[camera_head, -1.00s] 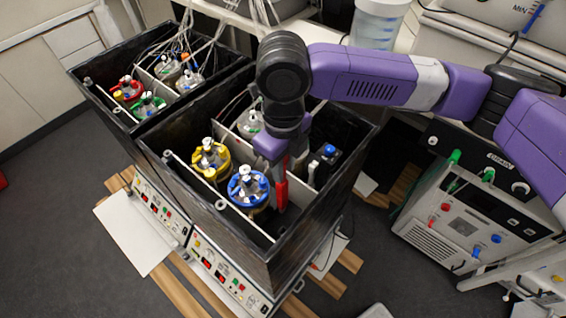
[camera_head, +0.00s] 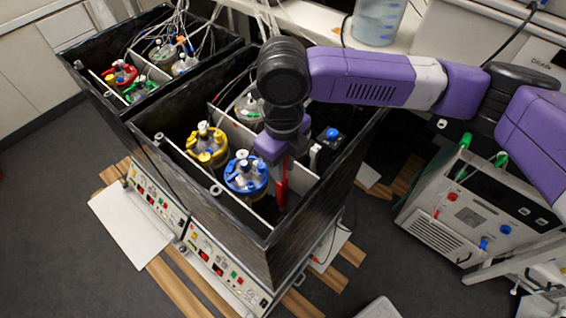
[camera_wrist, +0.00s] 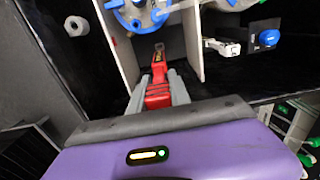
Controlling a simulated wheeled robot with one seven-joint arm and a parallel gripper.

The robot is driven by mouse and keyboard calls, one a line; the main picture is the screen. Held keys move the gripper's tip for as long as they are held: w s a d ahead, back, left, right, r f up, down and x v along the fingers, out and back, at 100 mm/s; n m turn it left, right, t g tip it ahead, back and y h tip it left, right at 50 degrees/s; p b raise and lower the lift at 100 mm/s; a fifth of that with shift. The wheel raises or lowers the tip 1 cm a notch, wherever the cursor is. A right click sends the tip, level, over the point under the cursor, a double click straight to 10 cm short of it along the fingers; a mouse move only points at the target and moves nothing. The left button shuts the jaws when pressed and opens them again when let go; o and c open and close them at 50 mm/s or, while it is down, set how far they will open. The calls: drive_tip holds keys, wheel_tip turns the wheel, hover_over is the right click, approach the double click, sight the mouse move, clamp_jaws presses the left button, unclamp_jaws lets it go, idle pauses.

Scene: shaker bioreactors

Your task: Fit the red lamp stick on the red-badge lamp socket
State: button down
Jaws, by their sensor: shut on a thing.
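The red lamp stick (camera_head: 282,180) is held in my gripper (camera_head: 281,160), pointing down into the front black box (camera_head: 170,222). In the wrist view the stick (camera_wrist: 158,94) lies between the two grey fingers of my gripper (camera_wrist: 157,80), its darker tip reaching past them. It hangs in a narrow compartment between white partitions, to the right of the blue-lidded vessel (camera_head: 246,171). I cannot make out a red-badge lamp socket in either view; the compartment floor is dark and partly hidden by the stick and gripper.
A yellow-lidded vessel (camera_head: 207,145) stands beside the blue one. To the right, past a partition (camera_wrist: 194,45), are a white part (camera_wrist: 222,46) and a blue knob (camera_wrist: 268,38) on a black block. Box walls and partitions stand close around my gripper.

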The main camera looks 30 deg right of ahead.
sight(283, 193)
drive_tip(key=shift+f+b, duration=2.7)
drive_tip(key=shift+f, duration=1.4)
drive_tip(key=shift+f+b, duration=1.2)
drive_tip(key=shift+f, duration=0.85)
drive_tip(key=c, duration=1.1)
unclamp_jaws()
drive_tip(key=shift+r+p, duration=0.55)
drive_tip(key=shift+r, duration=3.35)
drive_tip(key=shift+r, duration=0.1)
